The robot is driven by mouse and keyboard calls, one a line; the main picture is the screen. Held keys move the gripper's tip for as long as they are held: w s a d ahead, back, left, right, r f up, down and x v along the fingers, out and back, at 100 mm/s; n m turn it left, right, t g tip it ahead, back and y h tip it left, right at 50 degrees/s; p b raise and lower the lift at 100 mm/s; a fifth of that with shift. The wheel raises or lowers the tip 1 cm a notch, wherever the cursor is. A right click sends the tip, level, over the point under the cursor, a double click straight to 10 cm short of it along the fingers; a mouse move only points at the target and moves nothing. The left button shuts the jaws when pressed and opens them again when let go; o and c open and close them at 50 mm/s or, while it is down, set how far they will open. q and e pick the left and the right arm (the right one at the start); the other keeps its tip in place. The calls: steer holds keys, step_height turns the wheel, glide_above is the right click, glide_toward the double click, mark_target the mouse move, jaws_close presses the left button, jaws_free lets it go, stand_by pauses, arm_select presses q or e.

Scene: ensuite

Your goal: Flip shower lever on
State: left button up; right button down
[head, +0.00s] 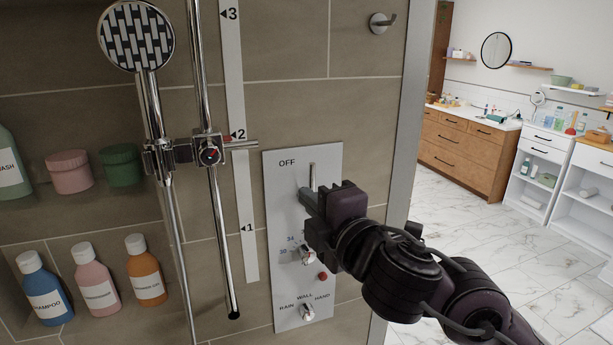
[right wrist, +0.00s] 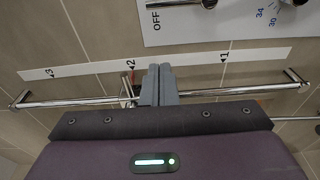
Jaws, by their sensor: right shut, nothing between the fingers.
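The grey shower control panel (head: 273,230) is on the tiled wall. The shower lever (head: 312,174) is a chrome bar at its top, standing upright beside the word OFF; its lower part is hidden behind my right gripper. My right gripper (head: 308,202) is shut and empty, its fingertips at or just in front of the lever's lower end; I cannot tell whether they touch. In the right wrist view the shut fingers (right wrist: 157,84) have nothing between them. There the panel (right wrist: 240,22) is at the top, with part of the lever (right wrist: 196,4) cut by the edge. My left gripper is not in view.
A temperature knob (head: 307,257) and a WALL/RAIN/HAND selector (head: 308,312) sit lower on the panel. The shower rail (head: 215,215) and hand shower (head: 137,35) are to the left. Bottles (head: 95,283) stand on a niche shelf. A wall edge (head: 408,130) is at right.

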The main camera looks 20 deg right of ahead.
steer(key=shift+w, duration=0.1)
steer(key=w, duration=0.3)
steer(key=w+a, duration=0.1)
steer(key=w, duration=0.5)
steer(key=shift+w+a+r+p, duration=0.1)
steer(key=shift+w+a+p, duration=0.25)
steer(key=shift+w+p, duration=0.05)
steer(key=d+p, duration=0.1)
steer(key=d, duration=0.1)
steer(key=d+p, duration=0.1)
steer(key=d, duration=0.1)
steer(key=shift+s, duration=0.4)
steer(key=shift+a, duration=0.1)
steer(key=shift+w, duration=0.1)
